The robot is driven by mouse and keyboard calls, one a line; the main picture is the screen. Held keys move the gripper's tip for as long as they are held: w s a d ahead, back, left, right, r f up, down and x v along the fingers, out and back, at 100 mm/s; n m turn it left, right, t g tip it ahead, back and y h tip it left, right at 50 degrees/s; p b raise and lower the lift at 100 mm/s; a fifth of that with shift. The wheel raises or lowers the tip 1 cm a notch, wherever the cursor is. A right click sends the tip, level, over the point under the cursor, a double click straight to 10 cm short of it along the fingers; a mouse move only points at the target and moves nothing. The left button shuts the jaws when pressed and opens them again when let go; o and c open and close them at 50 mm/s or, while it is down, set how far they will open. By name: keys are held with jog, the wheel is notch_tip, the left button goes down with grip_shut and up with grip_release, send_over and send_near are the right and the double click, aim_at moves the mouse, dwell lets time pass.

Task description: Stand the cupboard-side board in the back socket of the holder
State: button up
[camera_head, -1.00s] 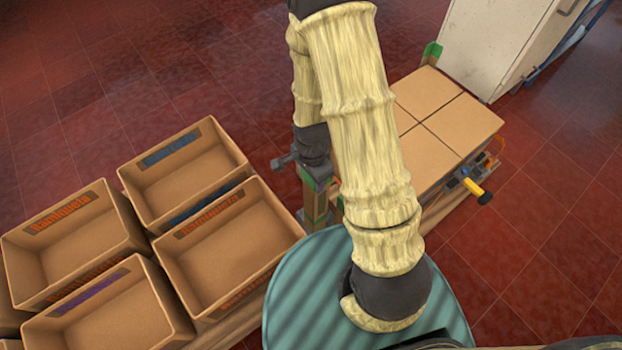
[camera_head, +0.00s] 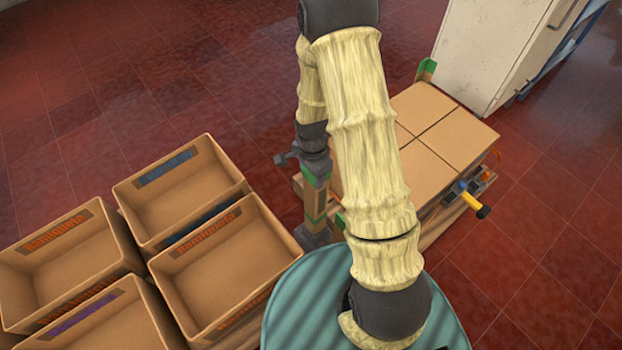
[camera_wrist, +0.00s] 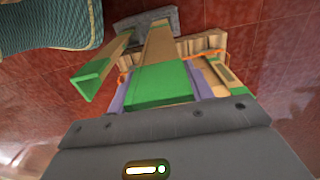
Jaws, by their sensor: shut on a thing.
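My gripper (camera_wrist: 160,88) is shut on a wooden board (camera_wrist: 160,46) with a green end, between its two purple fingers in the wrist view. The held board runs away from the jaws toward a grey block (camera_wrist: 158,18), which looks like the holder. I cannot tell whether its far end is inside a socket. A second green-ended board (camera_wrist: 92,76) stands to the left, with its far end at the same block. In the head view the held board (camera_head: 316,200) hangs upright below my dark gripper (camera_head: 313,172), over the grey holder (camera_head: 312,238), which is partly hidden.
Several open brown bins (camera_head: 178,188) stand at the left. Closed cartons (camera_head: 455,138) lie right of my arm, with a yellow-handled tool (camera_head: 478,206) at their edge. A green-topped post (camera_head: 427,70) rises near the white cupboard (camera_head: 490,45). Red floor is free at the right.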

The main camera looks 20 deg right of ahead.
jog(key=shift+w+d+f+b, duration=0.1)
jog(key=shift+w+f+b, duration=0.1)
jog(key=shift+f+b, duration=1.05)
jog(key=shift+w+d+f+b, duration=0.2)
jog(key=shift+f+b, duration=0.45)
jog(key=shift+f, duration=1.1)
jog(key=shift+w+f+b, duration=0.25)
jog(key=shift+f+b, duration=0.7)
jog(key=shift+f, duration=0.55)
jog(key=shift+f+b, duration=0.35)
jog(key=shift+f, duration=0.2)
jog(key=o, duration=1.1)
jog(key=shift+c, duration=0.2)
notch_tip(320, 180, up, 17)
jog(key=p, duration=0.3)
jog(key=shift+r, duration=0.2)
